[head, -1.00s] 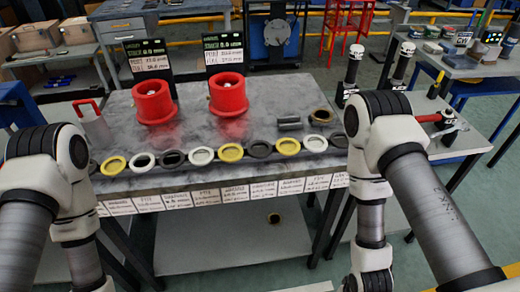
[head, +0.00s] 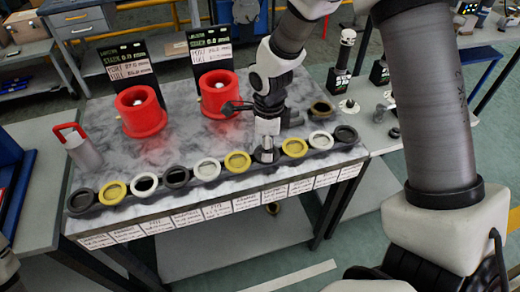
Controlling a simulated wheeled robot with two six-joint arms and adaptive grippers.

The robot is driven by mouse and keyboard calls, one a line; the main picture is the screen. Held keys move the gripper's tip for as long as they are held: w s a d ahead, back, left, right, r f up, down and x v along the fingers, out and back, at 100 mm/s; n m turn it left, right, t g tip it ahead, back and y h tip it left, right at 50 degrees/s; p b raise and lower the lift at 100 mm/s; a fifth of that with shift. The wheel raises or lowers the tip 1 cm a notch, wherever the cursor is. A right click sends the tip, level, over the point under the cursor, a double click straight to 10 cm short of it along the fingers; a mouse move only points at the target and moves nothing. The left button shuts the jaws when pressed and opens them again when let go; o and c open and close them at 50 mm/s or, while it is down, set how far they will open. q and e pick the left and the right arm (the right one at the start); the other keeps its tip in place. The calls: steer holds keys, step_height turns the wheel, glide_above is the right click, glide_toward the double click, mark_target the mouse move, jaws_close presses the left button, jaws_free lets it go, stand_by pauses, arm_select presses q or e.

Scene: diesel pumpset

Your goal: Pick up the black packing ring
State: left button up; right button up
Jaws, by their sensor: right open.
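A row of packing rings lies in a dark holder strip along the front of the table. Dark rings sit at the far left (head: 80,210), left of centre (head: 176,185) and far right (head: 345,141); I cannot tell black from dark grey for sure. Another dark ring, right of centre, is mostly hidden under my right gripper (head: 265,154). That gripper is open and points down, its fingertips at or just above this ring, between two yellow rings; contact is unclear. My left gripper is out of view.
Two red flanged cylinders (head: 140,120) (head: 220,105) stand behind the row, with black sign boards behind them. A red-handled grey plug gauge (head: 82,148) stands at the left. White label cards line the front edge.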

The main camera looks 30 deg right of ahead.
steer(key=f, duration=0.3)
steer(key=w+f+p, duration=0.1)
steer(key=f, duration=0.1)
steer(key=shift+d, duration=0.1)
steer(key=shift+s, duration=0.15)
jaws_close()
steer(key=shift+s, duration=0.1)
steer(key=shift+r, duration=0.15)
